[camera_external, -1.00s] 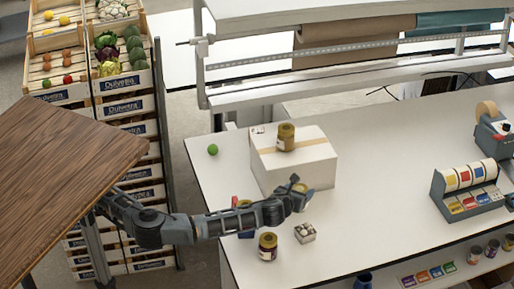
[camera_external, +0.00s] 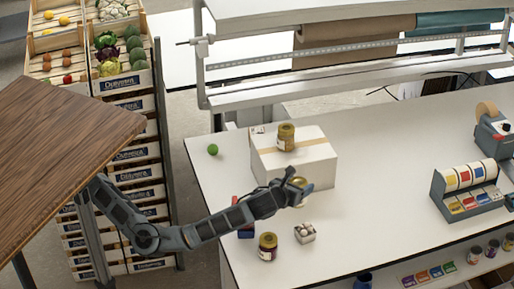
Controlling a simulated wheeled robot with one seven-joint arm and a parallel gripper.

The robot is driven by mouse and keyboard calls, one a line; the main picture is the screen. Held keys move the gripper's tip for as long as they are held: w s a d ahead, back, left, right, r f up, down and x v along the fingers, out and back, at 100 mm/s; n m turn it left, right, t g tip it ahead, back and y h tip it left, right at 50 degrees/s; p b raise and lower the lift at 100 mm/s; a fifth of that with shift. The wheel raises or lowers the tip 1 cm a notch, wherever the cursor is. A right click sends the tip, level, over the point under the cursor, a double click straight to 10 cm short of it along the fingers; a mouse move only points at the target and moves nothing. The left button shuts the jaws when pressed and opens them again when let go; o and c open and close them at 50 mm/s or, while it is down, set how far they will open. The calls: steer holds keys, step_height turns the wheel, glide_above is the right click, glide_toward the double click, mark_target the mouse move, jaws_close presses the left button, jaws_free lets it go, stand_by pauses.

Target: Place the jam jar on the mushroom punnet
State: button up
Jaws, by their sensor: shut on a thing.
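My gripper (camera_external: 301,186) is in front of the front face of the cardboard box, above the table. It is shut on a small gold-coloured thing (camera_external: 308,188), mostly hidden by the fingers; I cannot tell for sure what it is. The mushroom punnet (camera_external: 305,233), small and grey with pale mushrooms, stands on the table below my gripper in the picture. A jar with dark red contents and a gold lid (camera_external: 268,247) stands upright to the left of the punnet. Another jar, olive-gold (camera_external: 286,137), stands on top of the box.
The white box (camera_external: 294,160) with a tape strip stands behind my gripper. A red and blue thing (camera_external: 245,229) is partly hidden by my arm. A green round fruit (camera_external: 213,150) lies at the left. A label dispenser (camera_external: 468,190) stands at the right. The table between is clear.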

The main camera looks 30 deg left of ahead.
steer(key=s+d+f+m+g+h+p, duration=0.1)
steer(key=s+d+m+h+p, duration=0.25)
steer(key=s, duration=0.45)
steer(key=p, duration=0.2)
glide_above(306, 229)
step_height(306, 229, down, 7)
steer(key=shift+h, duration=0.25)
steer(key=shift+a+f, duration=0.1)
steer(key=shift+f, duration=2.1)
steer(key=shift+f, duration=0.2)
steer(key=o, duration=1.5)
